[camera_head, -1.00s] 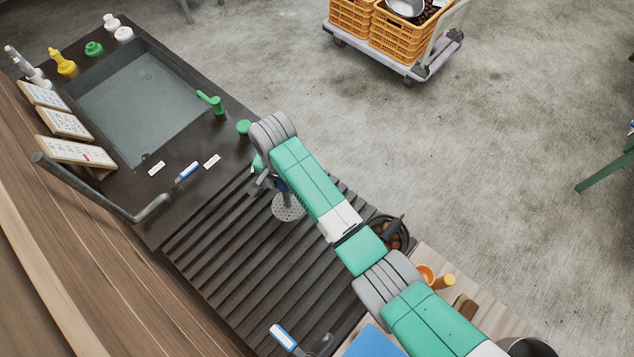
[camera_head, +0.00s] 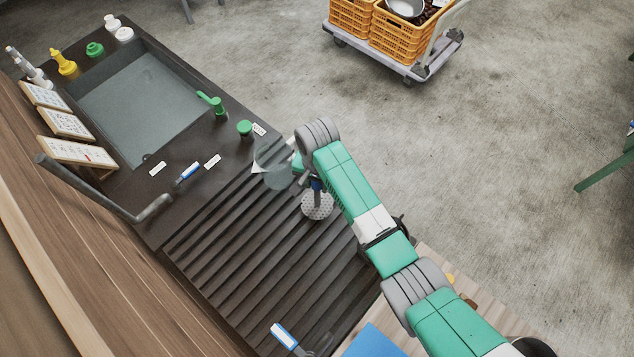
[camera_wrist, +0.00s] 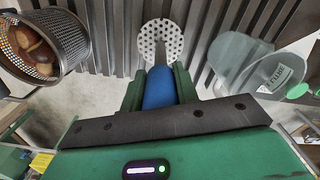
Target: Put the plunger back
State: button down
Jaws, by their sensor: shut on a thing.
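The plunger is a pale perforated disc (camera_head: 317,206) with a blue handle. My gripper (camera_head: 313,183) is shut on the blue handle (camera_wrist: 160,88). The disc (camera_wrist: 161,41) hangs out beyond the fingertips in the wrist view, over the dark ribbed drainboard (camera_head: 230,250). I cannot tell how high above the ribs it is. A clear, see-through vessel (camera_head: 275,165) stands on the drainboard just left of my gripper; it also shows at the right of the wrist view (camera_wrist: 243,62). The plunger is apart from it. My arm hides part of the right side of the drainboard.
A perforated metal basket with chestnuts (camera_wrist: 63,42) is at the left of the wrist view. A sink (camera_head: 140,100), a green-topped item (camera_head: 245,128) and a blue-handled tool (camera_head: 187,172) lie further left. Another blue-handled tool (camera_head: 284,337) is at the near edge. The middle drainboard is clear.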

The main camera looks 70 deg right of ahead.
jog(key=shift+f, duration=0.85)
jog(key=shift+f, duration=0.15)
jog(key=c, duration=1.1)
grip_release()
jog(key=shift+o, duration=0.2)
notch_tip(320, 180, up, 12)
jog(key=shift+r+p, duration=0.25)
jog(key=shift+p, duration=0.35)
